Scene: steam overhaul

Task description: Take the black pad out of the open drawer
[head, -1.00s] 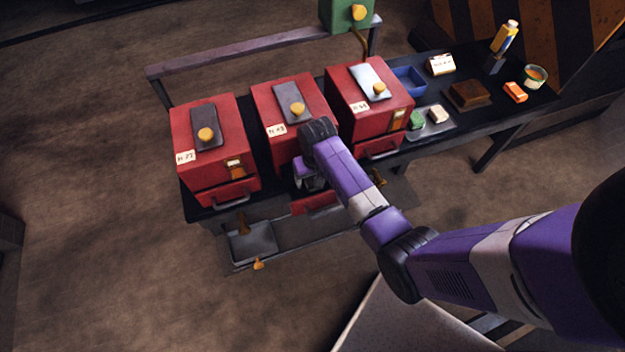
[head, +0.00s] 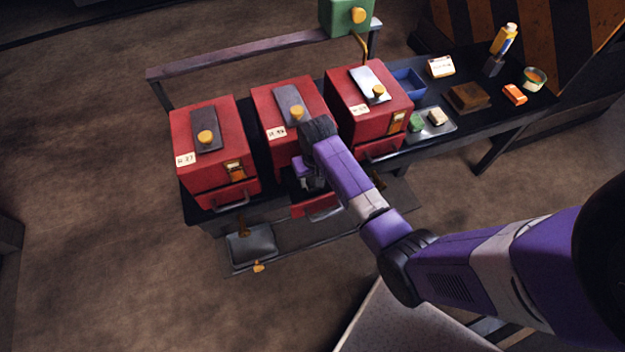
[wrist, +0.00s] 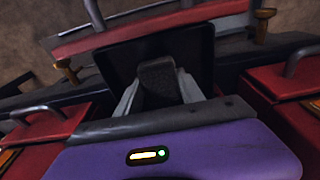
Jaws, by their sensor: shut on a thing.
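The open drawer (head: 316,208) is pulled out from under the middle red box (head: 277,108). Its red front (wrist: 150,30) and dark inside (wrist: 116,62) show in the wrist view. My gripper (head: 312,184) is at the drawer, partly hidden behind my own arm in the head view. In the wrist view my gripper (wrist: 160,92) has its two pale fingers on either side of the black pad (wrist: 158,76) and is shut on it. The pad appears still within the drawer's outline; its height above the drawer floor cannot be told.
Similar red boxes stand left (head: 212,150) and right (head: 368,103), each with a drawer below. A blue bin (head: 409,82), a small tray (head: 437,128) and a brown block (head: 468,97) lie on the bench's right.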

